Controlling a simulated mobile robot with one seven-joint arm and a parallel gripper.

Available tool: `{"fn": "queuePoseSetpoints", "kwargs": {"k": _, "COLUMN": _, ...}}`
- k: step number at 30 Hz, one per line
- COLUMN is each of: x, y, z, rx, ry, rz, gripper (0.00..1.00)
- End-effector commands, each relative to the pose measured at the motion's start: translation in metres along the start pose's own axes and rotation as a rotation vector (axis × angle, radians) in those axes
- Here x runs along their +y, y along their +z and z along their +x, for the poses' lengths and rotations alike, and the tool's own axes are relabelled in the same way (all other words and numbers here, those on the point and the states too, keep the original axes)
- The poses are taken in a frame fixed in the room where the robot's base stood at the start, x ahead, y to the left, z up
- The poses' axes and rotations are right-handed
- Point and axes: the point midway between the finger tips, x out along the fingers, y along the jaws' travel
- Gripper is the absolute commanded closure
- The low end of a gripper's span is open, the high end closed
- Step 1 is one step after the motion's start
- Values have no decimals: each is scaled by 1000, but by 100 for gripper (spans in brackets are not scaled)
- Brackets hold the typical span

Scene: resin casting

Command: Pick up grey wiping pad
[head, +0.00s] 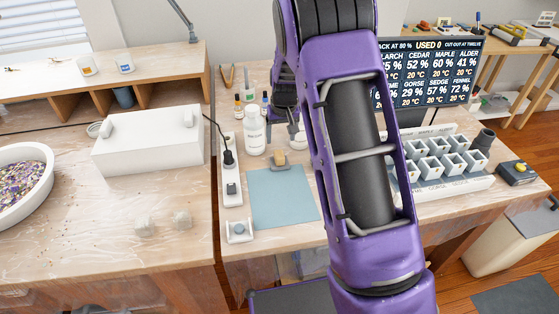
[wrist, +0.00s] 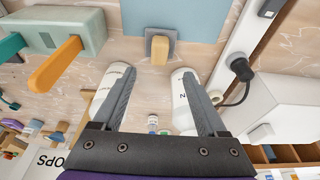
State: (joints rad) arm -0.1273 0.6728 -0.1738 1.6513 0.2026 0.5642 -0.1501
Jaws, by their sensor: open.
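The grey wiping pad (head: 291,169) lies flat at the far edge of the blue mat (head: 283,198), with a tan block on top. In the wrist view the grey pad (wrist: 174,44) and its tan block show just beyond my fingertips, at the edge of the blue mat (wrist: 185,15). My gripper (wrist: 156,85) is open, with nothing between its two grey fingers, and is apart from the pad. In the head view my purple arm hides most of my gripper.
A white bottle (head: 254,136) stands behind the mat; in the wrist view white bottles show beside both fingers, the right one labelled (wrist: 184,98). A power strip (head: 230,170) runs left of the mat. A rack of small cups (head: 455,186) stands right.

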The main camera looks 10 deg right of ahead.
Motion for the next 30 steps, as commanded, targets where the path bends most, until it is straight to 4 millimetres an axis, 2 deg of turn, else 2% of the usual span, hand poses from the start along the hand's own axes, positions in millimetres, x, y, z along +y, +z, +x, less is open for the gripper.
{"fn": "queuePoseSetpoints", "kwargs": {"k": 1, "x": 0, "y": 1, "z": 13, "rx": -3, "ry": 1, "rz": 0, "gripper": 25}}
{"fn": "queuePoseSetpoints", "kwargs": {"k": 6, "x": 0, "y": 0, "z": 42, "rx": -1, "ry": 1, "rz": -1, "gripper": 25}}
{"fn": "queuePoseSetpoints", "kwargs": {"k": 14, "x": 0, "y": 0, "z": 61, "rx": 1, "ry": 1, "rz": -1, "gripper": 25}}
{"fn": "queuePoseSetpoints", "kwargs": {"k": 21, "x": 1, "y": 0, "z": 96, "rx": 1, "ry": 2, "rz": -2, "gripper": 25}}
{"fn": "queuePoseSetpoints", "kwargs": {"k": 25, "x": 1, "y": 0, "z": 106, "rx": 1, "ry": 1, "rz": -2, "gripper": 25}}
{"fn": "queuePoseSetpoints", "kwargs": {"k": 30, "x": 1, "y": 0, "z": 106, "rx": 2, "ry": 1, "rz": -2, "gripper": 25}}
